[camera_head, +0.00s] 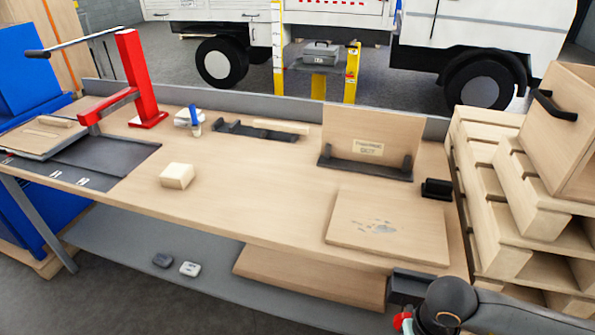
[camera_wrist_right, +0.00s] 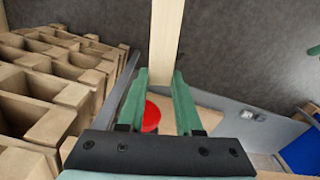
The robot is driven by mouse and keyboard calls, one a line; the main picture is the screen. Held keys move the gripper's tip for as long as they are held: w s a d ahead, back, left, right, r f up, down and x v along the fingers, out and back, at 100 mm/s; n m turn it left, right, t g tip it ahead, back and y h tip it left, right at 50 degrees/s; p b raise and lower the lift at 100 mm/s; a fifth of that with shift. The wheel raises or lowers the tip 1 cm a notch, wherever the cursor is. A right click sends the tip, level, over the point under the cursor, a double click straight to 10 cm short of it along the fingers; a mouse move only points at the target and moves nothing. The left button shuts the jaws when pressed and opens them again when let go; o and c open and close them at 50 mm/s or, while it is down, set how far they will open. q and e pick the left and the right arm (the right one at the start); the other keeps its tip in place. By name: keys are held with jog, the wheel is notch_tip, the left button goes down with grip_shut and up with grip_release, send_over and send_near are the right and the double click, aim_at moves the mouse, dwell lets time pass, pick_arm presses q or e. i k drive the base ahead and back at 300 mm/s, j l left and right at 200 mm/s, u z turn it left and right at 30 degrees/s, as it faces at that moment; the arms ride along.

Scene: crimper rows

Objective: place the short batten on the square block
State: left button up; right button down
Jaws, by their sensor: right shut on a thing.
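My right gripper (camera_wrist_right: 162,82) is shut on a pale wooden batten (camera_wrist_right: 166,38), which runs from between its green fingers to the top edge of the right wrist view. The held batten does not show in the head view, where my right arm enters at the lower right. I cannot tell its full length. The square block (camera_head: 177,176), a small pale wooden block, sits on the left-middle of the bench, with nothing on it. Another pale batten (camera_head: 282,126) lies by a dark rack (camera_head: 240,131) at the bench's back. My left gripper is not in view.
A red lever press (camera_head: 136,85) stands at the back left of the bench (camera_head: 262,190). A flat board (camera_head: 388,228) lies at the right; an upright labelled panel (camera_head: 362,136) stands behind it. Stacked pallets (camera_head: 497,215) flank the bench. The bench middle is clear.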

aim_at(176, 170)
jog(key=i+j, duration=0.1)
jog(key=j, duration=0.4)
jog(key=i+j, duration=0.1)
jog(key=j, duration=0.4)
jog(key=i+j, duration=0.1)
jog(key=j, duration=0.95)
jog(key=i+j, duration=0.15)
jog(key=j, duration=0.35)
jog(key=i+j, duration=0.1)
jog(key=j, duration=0.4)
